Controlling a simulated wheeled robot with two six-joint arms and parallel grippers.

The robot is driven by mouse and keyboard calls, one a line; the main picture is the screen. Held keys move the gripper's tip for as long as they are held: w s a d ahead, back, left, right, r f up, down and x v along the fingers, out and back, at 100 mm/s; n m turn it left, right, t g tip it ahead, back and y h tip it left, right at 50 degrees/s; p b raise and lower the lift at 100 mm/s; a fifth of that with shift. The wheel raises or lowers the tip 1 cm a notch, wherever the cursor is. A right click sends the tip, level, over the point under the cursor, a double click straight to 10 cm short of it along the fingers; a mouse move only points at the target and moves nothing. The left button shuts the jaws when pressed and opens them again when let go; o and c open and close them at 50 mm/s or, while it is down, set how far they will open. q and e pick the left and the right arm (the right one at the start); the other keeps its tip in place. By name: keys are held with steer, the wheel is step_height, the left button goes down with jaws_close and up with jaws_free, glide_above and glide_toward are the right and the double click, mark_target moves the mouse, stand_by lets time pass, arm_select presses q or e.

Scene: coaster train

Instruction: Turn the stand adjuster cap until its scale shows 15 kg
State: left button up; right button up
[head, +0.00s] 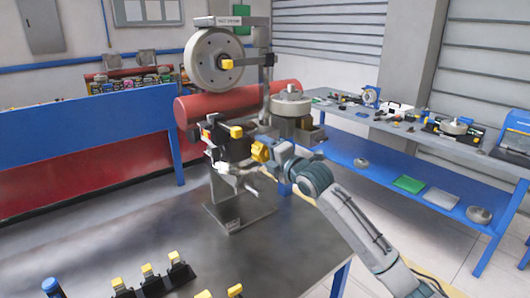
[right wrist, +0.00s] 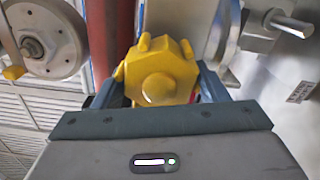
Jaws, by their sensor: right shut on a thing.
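A grey metal stand (head: 240,205) rises from the table and carries a white round wheel (head: 202,62) at its top. A yellow knob-like cap (head: 259,152) sits at the stand's right side. In the right wrist view the yellow cap (right wrist: 160,75) is faceted, with small lugs and a round centre. My right gripper (head: 265,152) comes in from the right and is shut on this cap, with one finger on each side of it. No scale or kg mark is legible in either view. My left gripper is not in view.
Yellow-topped clamps (head: 148,275) stand at the table's front left. A blue-framed bench (head: 70,135) with a red side is at left. A red cylinder (head: 225,105) lies behind the stand. A blue shelved bench (head: 400,180) stands at right. The table (head: 305,235) is bare right of the stand's base.

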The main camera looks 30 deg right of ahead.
steer(key=shift+n, duration=0.3)
steer(key=o, duration=1)
steer(key=s, duration=0.2)
steer(key=s+b, duration=0.1)
steer(key=s, duration=0.2)
steer(key=shift+s+d+f, duration=0.2)
steer(key=b, duration=1.1)
glide_toward(267, 154)
steer(key=shift+w+d, duration=0.1)
steer(key=shift+w, duration=0.1)
